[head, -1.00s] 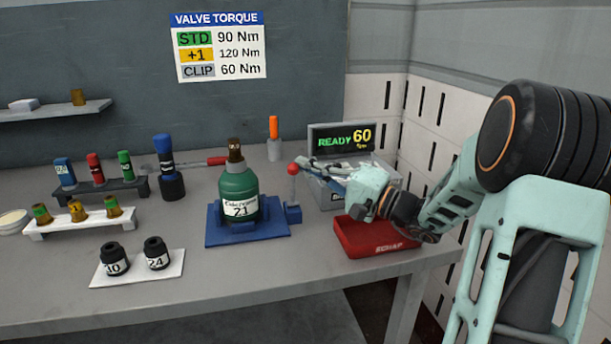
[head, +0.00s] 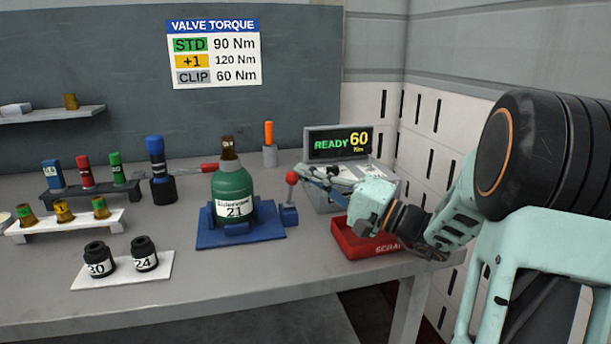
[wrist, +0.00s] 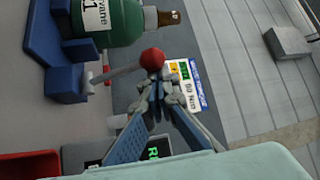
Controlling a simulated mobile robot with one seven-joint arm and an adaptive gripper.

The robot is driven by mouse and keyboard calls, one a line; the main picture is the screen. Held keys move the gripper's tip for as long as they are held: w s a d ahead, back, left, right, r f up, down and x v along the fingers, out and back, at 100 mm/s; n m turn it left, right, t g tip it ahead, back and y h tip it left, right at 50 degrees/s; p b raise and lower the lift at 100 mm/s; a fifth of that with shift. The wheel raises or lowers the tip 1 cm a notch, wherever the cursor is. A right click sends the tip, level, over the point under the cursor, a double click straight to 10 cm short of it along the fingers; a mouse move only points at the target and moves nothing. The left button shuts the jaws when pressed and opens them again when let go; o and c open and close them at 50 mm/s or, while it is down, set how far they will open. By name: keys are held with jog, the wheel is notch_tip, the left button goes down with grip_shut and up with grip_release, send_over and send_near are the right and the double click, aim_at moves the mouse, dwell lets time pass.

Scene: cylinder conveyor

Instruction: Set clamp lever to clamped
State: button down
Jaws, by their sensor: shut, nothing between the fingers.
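The clamp lever is a grey rod with a red ball knob (head: 292,177), standing nearly upright from a blue block (head: 289,214). The block is at the right of the blue clamp base (head: 240,238), which holds a green cylinder (head: 233,190) labelled 21. In the wrist view, the red knob (wrist: 152,59) is just beyond my fingertips, with the rod running to the blue block (wrist: 67,83). My gripper (head: 308,172) is shut with nothing in it, its tips close to the right of the knob. I cannot tell whether they touch it.
A red scrap bin (head: 365,243) is below my gripper. A grey torque unit (head: 330,197) with a READY 60 display (head: 338,143) stands behind it. Sockets on a white plate (head: 125,270) and racked tools are at left.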

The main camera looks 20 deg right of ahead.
dwell(0.3)
jog(key=v, duration=1.2)
